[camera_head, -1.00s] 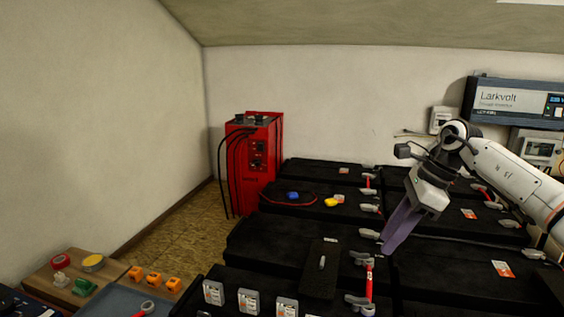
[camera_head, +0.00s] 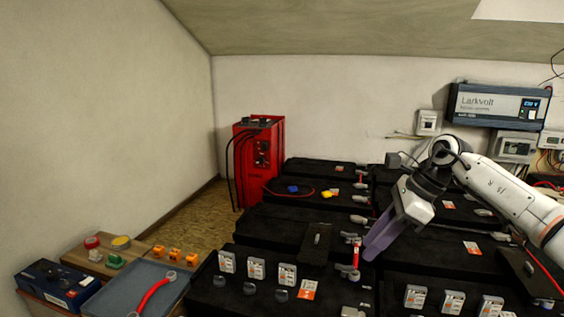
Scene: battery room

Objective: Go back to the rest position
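My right gripper (camera_head: 383,234) hangs from the white arm that comes in from the right. Its purple fingers point down and left over the black batteries (camera_head: 275,224). The fingers overlap in this view, so I cannot tell whether they are open or shut. I see no object clearly held in them. A red battery link (camera_head: 355,256) with grey terminal clamps shows just left of the fingertips; I cannot tell whether they touch. My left gripper is not in view.
A red charger (camera_head: 258,160) with black cables stands at the back left. A grey tray (camera_head: 122,290) with a red cable lies at front left, beside a blue box (camera_head: 60,281). The Larkvolt inverter (camera_head: 490,104) hangs on the back wall. Floor shows between the left wall and batteries.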

